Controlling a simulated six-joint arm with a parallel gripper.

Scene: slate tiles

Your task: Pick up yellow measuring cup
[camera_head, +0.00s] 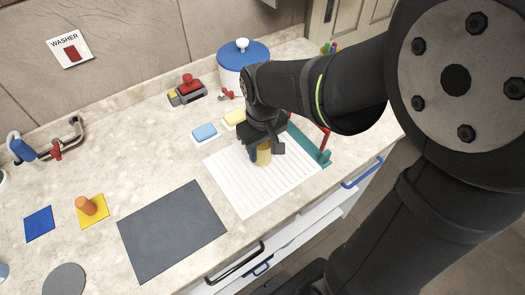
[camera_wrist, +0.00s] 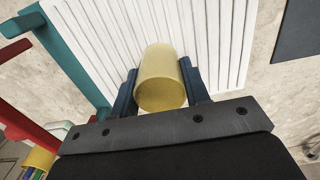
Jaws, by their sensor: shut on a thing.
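The yellow measuring cup (camera_head: 263,156) is a small, pale yellow cylinder over the white ribbed mat (camera_head: 225,171) in the head view. In the wrist view the cup (camera_wrist: 161,80) shows its round open end, between the two dark fingers of my gripper (camera_wrist: 160,92). My gripper (camera_head: 262,148) is shut on the cup from above, with a finger on each side. I cannot tell whether the cup touches the mat.
A teal and red rack (camera_head: 312,146) stands close on the right of the mat. Blue (camera_head: 205,133) and yellow (camera_head: 234,117) sponges lie behind it. A white canister with a blue lid (camera_head: 243,53) stands at the back. A dark grey mat (camera_head: 170,230) lies bare at left.

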